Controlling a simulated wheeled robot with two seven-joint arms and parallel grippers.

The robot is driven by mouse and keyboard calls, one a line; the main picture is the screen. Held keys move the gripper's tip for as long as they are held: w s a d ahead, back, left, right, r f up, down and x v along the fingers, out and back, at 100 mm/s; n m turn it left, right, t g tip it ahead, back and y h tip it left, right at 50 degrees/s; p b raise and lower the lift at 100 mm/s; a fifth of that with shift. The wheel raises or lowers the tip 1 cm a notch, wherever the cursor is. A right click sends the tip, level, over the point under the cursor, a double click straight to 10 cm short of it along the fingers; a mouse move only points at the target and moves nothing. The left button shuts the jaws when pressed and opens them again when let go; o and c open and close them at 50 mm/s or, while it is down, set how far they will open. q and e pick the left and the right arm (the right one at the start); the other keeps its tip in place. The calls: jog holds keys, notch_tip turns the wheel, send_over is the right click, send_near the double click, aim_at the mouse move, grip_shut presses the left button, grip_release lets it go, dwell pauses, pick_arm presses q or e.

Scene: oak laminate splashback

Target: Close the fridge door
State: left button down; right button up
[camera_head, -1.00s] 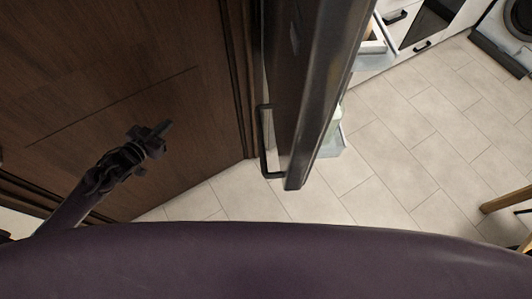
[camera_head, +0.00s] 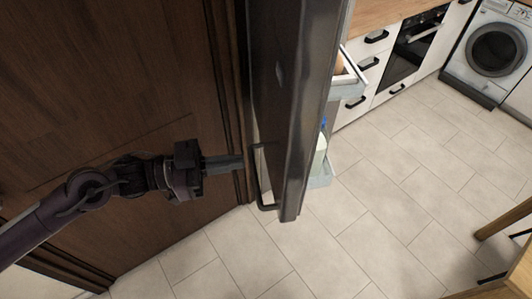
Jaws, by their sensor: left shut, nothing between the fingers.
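The dark fridge door (camera_head: 292,110) stands open, seen nearly edge-on in the middle of the head view. Its black bar handle (camera_head: 258,180) is on the left face, towards the wooden surface. Door shelves (camera_head: 322,172) with a bottle show on its right side. The fridge body is not clearly in view. My left gripper (camera_head: 238,163) is shut and empty, its fingertips pointing right, just left of the handle. I cannot tell whether it touches the handle. My right gripper is not in view.
A dark wooden door or panel (camera_head: 90,90) fills the left, close behind my left arm. White drawers (camera_head: 368,65), an oven (camera_head: 417,45) and a washing machine (camera_head: 495,45) stand at the back right. Wooden furniture (camera_head: 505,218) is at the lower right. The tiled floor (camera_head: 400,190) between is clear.

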aim_at(282, 156)
pick_arm(q)
jog(key=d+p, duration=0.1)
jog(key=d, duration=0.2)
jog(key=w+d+p, duration=0.1)
jog(key=d, duration=0.2)
jog(key=shift+w+r, duration=0.15)
jog(key=shift+r, duration=0.05)
jog(key=shift+d+f, duration=0.2)
jog(key=shift+d, duration=0.4)
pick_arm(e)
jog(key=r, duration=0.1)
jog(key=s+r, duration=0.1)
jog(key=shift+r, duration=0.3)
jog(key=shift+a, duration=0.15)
